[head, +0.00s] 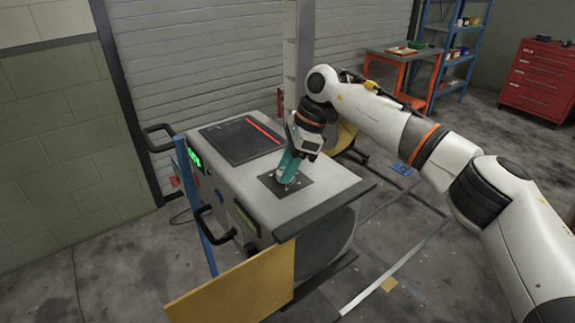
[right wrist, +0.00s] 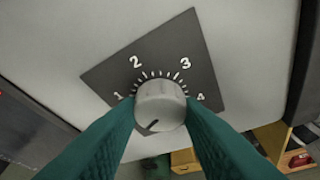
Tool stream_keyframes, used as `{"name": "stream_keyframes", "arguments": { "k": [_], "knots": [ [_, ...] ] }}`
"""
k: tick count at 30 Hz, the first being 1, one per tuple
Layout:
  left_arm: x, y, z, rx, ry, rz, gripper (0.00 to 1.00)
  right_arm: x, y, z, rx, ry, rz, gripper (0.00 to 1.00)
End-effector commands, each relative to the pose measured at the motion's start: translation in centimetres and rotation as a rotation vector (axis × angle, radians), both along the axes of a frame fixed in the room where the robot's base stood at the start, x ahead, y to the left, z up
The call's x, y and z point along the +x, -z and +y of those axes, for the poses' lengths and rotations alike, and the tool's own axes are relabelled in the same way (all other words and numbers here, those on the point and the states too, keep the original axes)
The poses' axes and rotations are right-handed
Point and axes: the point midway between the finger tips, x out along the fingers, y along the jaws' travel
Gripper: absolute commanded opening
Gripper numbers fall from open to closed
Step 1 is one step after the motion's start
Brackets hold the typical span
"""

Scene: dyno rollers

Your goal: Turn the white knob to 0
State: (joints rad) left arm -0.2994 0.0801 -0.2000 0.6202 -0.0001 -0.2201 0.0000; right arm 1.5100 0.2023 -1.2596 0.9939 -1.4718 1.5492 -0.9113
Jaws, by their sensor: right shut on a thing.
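The white knob (right wrist: 160,95) sits on a dark square dial plate (right wrist: 100,78) on top of a grey machine (head: 330,187). In the right wrist view the numbers 1, 2, 3 and 4 show around the knob. The 0 is not visible. The knob's dark pointer mark points to the lower left of the picture, past the 1. My right gripper (head: 286,181) reaches down to the dial plate in the head view. Its teal fingers are shut on opposite sides of the knob in the right wrist view (right wrist: 159,110). My left gripper is not in view.
A dark panel with a red stripe (head: 240,142) lies beside the dial on the machine's top. Black handles (head: 158,138), a blue post (head: 194,200) and a yellow panel (head: 235,290) stand at its sides. A red tool cabinet (head: 537,82) is far off.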

Motion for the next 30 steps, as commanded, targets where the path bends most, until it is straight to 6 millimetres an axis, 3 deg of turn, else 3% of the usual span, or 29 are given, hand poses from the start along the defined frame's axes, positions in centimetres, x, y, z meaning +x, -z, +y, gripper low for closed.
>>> {"name": "stream_keyframes", "arguments": {
  "k": [10,24,25,28,30],
  "knots": [
    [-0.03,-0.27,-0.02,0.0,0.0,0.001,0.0,0.12,-0.17,0.02,0.001,-0.11,-0.003,0.11],
    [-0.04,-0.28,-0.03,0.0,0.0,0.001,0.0,0.13,-0.15,0.01,0.001,-0.122,-0.004,0.11],
    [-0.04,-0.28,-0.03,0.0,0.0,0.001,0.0,0.12,-0.15,0.01,0.001,-0.122,-0.004,0.37],
    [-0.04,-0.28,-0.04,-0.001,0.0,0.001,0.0,0.12,-0.12,0.01,0.001,-0.122,-0.004,0.53],
    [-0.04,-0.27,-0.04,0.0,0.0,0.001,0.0,0.11,-0.09,0.01,0.001,-0.121,-0.003,0.55]
  ]
}}
